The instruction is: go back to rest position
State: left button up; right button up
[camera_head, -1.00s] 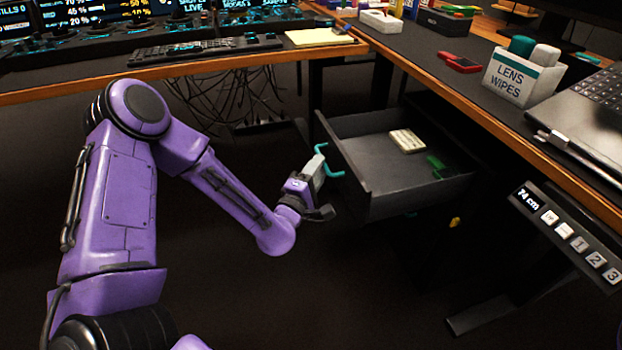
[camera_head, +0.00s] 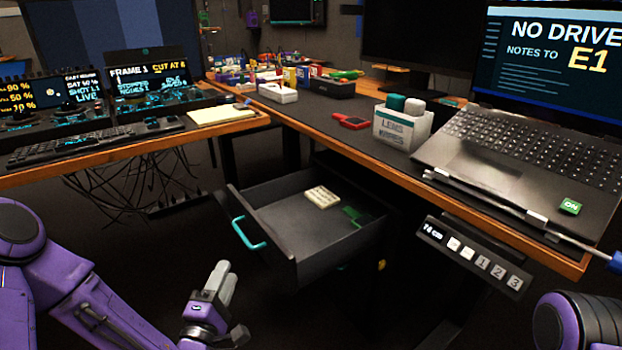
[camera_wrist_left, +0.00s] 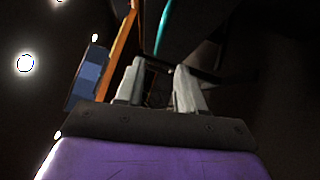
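My left gripper (camera_head: 220,285) is low in the head view, in front of and below the open drawer (camera_head: 290,245). Its two pale fingers point up, with nothing between them. In the left wrist view the fingers (camera_wrist_left: 158,88) stand apart with a gap, so it is open. The drawer's teal handle (camera_head: 248,236) is clear of the fingers. A teal strip also shows beyond them in the left wrist view (camera_wrist_left: 163,28). My right gripper is out of view; only a purple part of my right arm shows at the lower right.
The drawer holds a cream block (camera_head: 322,197) and a green item (camera_head: 356,214). Above it, the desk carries a lens wipes box (camera_head: 402,127), a red item (camera_head: 350,121) and a laptop (camera_head: 480,165). A button panel (camera_head: 475,258) hangs under the edge. Dark floor lies around my left gripper.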

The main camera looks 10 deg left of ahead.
pick_arm(q)
notch_tip(320, 180, down, 10)
jog(key=s+m+g, duration=0.2)
jog(key=m+g, duration=0.3)
jog(key=m, duration=0.1)
jog(key=s+a+f+m+g+y, duration=0.1)
jog(key=s+f+m+g, duration=0.4)
jog(key=s+f, duration=0.5)
jog(key=s+f+m+g+y, duration=0.1)
jog(key=s+f+m+g, duration=0.2)
jog(key=s+f+g, duration=0.65)
jog(key=s+r+t+p, duration=0.3)
jog(key=r+p, duration=2.6)
jog(key=r, duration=0.2)
jog(key=shift+s, duration=0.15)
